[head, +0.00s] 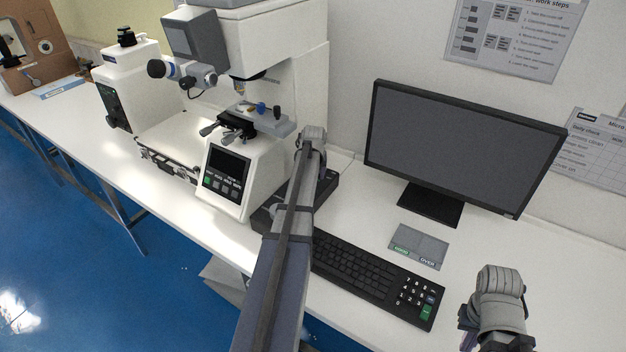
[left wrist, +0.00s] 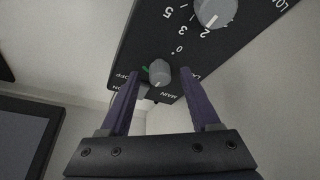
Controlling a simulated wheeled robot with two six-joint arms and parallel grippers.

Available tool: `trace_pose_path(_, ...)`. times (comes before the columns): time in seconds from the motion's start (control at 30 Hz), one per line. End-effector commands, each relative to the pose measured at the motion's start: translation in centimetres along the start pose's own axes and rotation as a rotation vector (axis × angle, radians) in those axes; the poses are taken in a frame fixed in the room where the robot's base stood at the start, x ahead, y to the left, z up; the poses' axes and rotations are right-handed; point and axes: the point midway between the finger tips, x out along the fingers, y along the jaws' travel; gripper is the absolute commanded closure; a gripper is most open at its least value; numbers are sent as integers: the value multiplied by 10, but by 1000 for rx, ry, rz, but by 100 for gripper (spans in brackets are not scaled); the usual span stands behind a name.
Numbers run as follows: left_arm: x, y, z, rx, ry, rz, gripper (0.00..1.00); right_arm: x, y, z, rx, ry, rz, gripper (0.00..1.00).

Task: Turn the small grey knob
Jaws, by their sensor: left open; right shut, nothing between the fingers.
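The small grey knob (left wrist: 159,75) sits on a black control panel (left wrist: 150,30) in the left wrist view, near the printed words MAIN and OFF. My left gripper (left wrist: 160,71) is open, with one purple finger on either side of the small knob; I cannot tell whether they touch it. A larger grey knob (left wrist: 216,11) with a number scale is farther up the panel. In the head view my left arm reaches to a black box (head: 322,190) behind the keyboard, and hides the left fingers and the knob. My right gripper (head: 466,337) is shut and empty at the bottom right.
A white hardness tester (head: 235,180) stands left of my left arm. A keyboard (head: 375,275), a grey pad (head: 418,246) and a monitor (head: 460,145) are to the right. The white table (head: 365,225) has bare room around the pad.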

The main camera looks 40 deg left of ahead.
Motion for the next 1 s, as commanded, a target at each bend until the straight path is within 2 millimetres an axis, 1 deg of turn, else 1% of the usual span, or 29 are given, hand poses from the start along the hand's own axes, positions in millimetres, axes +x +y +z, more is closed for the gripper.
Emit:
trace_pose_path(0.2, -1, 0, 0, 0, 0, 0, 38, -1, 0, 0, 0, 0, 0, 100)
trace_pose_path(0.7, -1, 0, 0, 0, 0, 0, 94, -1, 0, 0, 0, 0, 0, 100)
trace_pose_path(0.77, -1, 0, 0, 0, 0, 0, 100, -1, 0, 0, 0, 0, 0, 100)
trace_pose_path(1.0, -1, 0, 0, 0, 0, 0, 100, -1, 0, 0, 0, 0, 0, 100)
